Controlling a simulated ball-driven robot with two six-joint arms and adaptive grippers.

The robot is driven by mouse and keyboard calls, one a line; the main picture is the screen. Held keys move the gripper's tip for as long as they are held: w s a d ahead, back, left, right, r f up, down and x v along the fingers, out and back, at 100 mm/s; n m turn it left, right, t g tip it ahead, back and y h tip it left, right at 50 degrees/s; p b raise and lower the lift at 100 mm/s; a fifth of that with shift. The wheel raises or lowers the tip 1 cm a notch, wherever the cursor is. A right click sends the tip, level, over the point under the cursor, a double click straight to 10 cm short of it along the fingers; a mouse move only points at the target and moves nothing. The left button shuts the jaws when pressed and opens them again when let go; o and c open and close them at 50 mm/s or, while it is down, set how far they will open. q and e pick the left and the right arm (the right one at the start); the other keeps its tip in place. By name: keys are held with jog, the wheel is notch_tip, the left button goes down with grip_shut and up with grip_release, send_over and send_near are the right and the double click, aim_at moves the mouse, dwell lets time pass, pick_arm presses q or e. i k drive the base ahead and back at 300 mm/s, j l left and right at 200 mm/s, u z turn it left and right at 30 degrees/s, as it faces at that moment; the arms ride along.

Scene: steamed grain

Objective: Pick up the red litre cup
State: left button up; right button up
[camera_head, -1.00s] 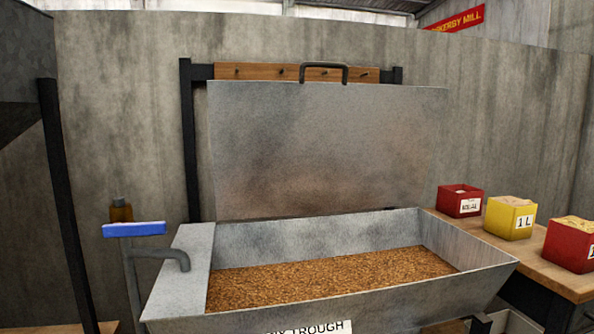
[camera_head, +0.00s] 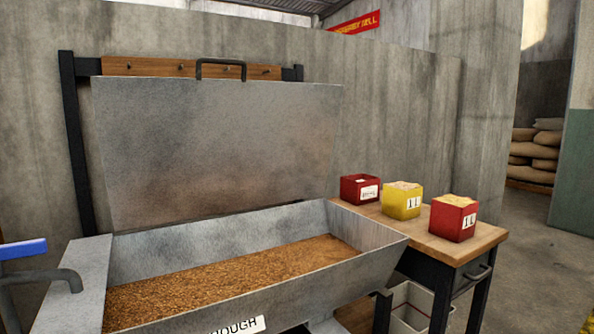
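A red cup labelled "1 L" (camera_head: 454,219) stands upright at the right end of a small wooden-topped table, filled with pale material. A yellow cup (camera_head: 402,201), also labelled "1 L" and filled with pale material, stands to its left. A smaller red container (camera_head: 360,188) with a white label, its writing too small to read, stands further left and back. Neither of my grippers is in view.
The metal trough (camera_head: 375,263) holds brown grain and stands left of the wooden table (camera_head: 480,242). Its raised lid (camera_head: 215,145) leans behind it. A blue-ended handle (camera_head: 22,249) is at the left. A pale bin (camera_head: 412,304) sits under the table. Open floor lies to the right.

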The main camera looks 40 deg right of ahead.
aim_at(453, 218)
jog(key=z, duration=2.3)
